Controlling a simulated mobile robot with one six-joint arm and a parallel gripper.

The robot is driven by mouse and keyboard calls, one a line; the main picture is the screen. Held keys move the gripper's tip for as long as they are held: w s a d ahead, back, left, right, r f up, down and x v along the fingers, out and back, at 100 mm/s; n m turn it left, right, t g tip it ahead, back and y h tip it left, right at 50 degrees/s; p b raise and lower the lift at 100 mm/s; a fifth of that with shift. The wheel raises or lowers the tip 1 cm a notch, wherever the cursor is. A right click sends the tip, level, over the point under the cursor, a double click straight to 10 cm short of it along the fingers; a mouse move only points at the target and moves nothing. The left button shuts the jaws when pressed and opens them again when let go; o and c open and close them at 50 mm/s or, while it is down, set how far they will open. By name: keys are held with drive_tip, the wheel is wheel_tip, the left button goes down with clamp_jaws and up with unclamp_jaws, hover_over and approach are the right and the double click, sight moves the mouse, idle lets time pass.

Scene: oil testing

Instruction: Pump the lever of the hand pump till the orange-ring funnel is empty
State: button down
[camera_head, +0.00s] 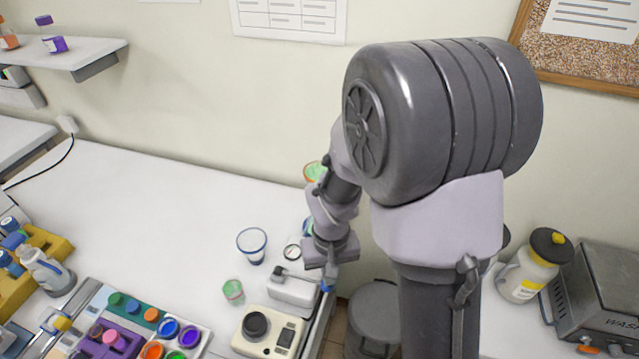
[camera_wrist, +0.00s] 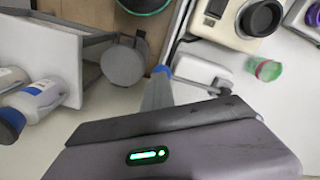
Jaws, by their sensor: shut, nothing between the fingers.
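The orange-ring funnel (camera_head: 314,172) shows behind my arm in the head view, partly hidden, with green inside it. A small white-grey unit that looks like the hand pump (camera_head: 293,290) stands near the bench edge. It also shows in the wrist view (camera_wrist: 200,73). A thin arm with a dark end, apparently its lever (camera_wrist: 218,87), lies along it. My gripper (camera_head: 328,285) points down beside the pump's right end, fingers shut and empty. Its blue fingertips (camera_wrist: 160,72) appear close to the pump in the wrist view; I cannot tell whether they touch it.
A blue-ring funnel (camera_head: 252,240) and a green cup (camera_head: 233,291) stand left of the pump. A cream device with a black dial (camera_head: 268,332) sits in front. A grey bin (camera_head: 374,316) stands beyond the bench edge. The bench's back left is clear.

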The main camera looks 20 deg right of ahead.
drive_tip(key=shift+r, duration=0.1)
wheel_tip(320, 180, up, 8)
drive_tip(key=w+a+p, duration=0.1)
drive_tip(key=p, duration=0.5)
drive_tip(key=shift+a, duration=0.3)
drive_tip(key=shift+w+f, duration=0.1)
drive_tip(key=shift+f, duration=0.2)
idle(0.7)
drive_tip(key=shift+s+d+f+b, duration=0.1)
drive_tip(key=shift+d+f+b, duration=0.05)
drive_tip(key=shift+f+b, duration=0.6)
drive_tip(key=shift+s+d+f+b, duration=0.1)
drive_tip(key=shift+d+f+b, duration=0.05)
drive_tip(key=shift+f+b, duration=0.5)
drive_tip(key=shift+f, duration=0.1)
